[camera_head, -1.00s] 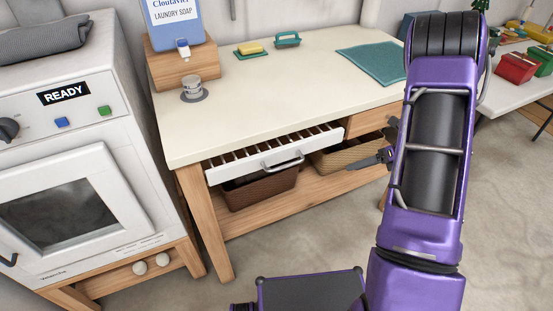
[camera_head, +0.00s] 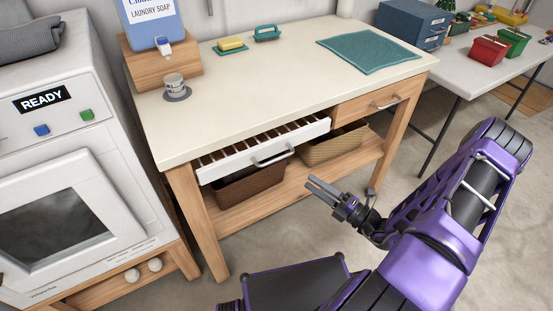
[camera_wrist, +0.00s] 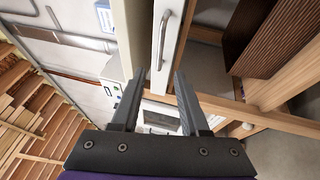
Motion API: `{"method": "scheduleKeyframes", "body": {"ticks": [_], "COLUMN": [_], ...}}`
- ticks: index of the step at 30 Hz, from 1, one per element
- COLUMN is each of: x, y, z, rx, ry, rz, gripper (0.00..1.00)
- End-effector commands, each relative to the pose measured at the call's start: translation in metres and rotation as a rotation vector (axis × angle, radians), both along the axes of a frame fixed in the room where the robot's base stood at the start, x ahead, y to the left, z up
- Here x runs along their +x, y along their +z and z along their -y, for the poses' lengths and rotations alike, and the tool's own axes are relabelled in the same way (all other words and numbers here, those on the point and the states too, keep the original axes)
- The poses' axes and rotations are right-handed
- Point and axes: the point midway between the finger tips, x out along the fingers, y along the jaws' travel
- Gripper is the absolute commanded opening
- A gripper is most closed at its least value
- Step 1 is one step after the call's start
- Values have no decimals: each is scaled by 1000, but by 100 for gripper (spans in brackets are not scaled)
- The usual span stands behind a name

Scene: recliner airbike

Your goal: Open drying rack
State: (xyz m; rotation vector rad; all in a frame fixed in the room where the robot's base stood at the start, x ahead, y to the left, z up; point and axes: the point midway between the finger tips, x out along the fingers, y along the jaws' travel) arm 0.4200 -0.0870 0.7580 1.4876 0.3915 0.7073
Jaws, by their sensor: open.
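The drying rack (camera_head: 225,167) is a white-fronted slatted drawer under the left part of the table top. It stands a little out, with its wooden slats showing behind the front. Its metal bar handle (camera_head: 273,157) is on the front; in the wrist view the handle (camera_wrist: 172,32) shows ahead at the top, beyond my fingers. My gripper (camera_head: 316,188) is open and empty, below and to the right of the handle, apart from it. In the wrist view my gripper (camera_wrist: 168,82) has its two fingers spread, with nothing between them.
A wooden drawer (camera_head: 372,103) is shut at the right of the table. A dark basket (camera_head: 250,187) and a lighter basket (camera_head: 335,147) stand on the lower shelf (camera_head: 290,200). A white dryer (camera_head: 70,200) stands close at the left. The floor in front of the table is partly free.

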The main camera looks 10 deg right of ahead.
Motion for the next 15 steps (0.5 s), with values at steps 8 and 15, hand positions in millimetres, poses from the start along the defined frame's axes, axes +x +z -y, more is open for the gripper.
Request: {"method": "scheduleKeyframes", "body": {"ticks": [8,15], "x": [47,81], "y": [11,20], "z": [-42,-71], "rx": [-2,-1], "ry": [5,4], "rz": [1,0], "gripper": [45,45]}}
